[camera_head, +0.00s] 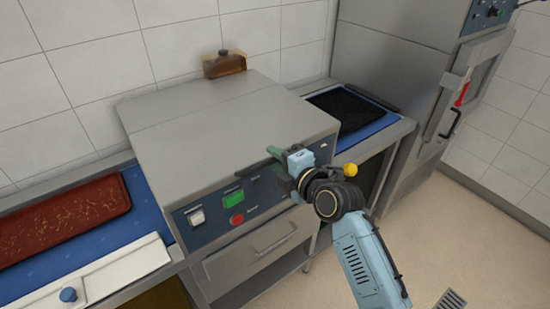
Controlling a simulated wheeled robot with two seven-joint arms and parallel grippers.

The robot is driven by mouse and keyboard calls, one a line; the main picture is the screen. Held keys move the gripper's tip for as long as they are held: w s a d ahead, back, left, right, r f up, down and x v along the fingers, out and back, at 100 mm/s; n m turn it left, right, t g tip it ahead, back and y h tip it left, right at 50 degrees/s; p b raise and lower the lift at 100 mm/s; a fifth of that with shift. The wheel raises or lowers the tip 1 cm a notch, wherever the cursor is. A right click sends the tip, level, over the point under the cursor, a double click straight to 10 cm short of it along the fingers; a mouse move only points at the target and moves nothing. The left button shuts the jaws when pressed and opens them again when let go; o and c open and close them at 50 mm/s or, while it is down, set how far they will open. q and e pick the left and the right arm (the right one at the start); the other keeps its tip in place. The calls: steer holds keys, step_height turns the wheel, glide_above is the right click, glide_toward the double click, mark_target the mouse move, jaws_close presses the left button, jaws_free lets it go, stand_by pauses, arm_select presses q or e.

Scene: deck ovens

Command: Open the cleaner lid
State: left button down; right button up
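The cleaner is a grey metal box in the middle of the head view. Its flat lid (225,125) is down, with no gap showing along the front edge. The front control panel (262,200) is dark blue, with a white switch, a green button and a red button. My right gripper (279,160) is at the lid's front edge, near the right end of the panel. Its fingers are small, dark and partly hidden by the wrist, so their opening and any contact with the lid are unclear. My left gripper is out of view.
A dark red slab (62,215) lies on the blue surface at left. A black tray (350,106) lies at right. A tall steel oven (395,80) stands further right.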

steer(key=shift+w+a+f, duration=0.1)
steer(key=shift+w+a, duration=0.1)
steer(key=shift+w, duration=0.1)
jaws_close()
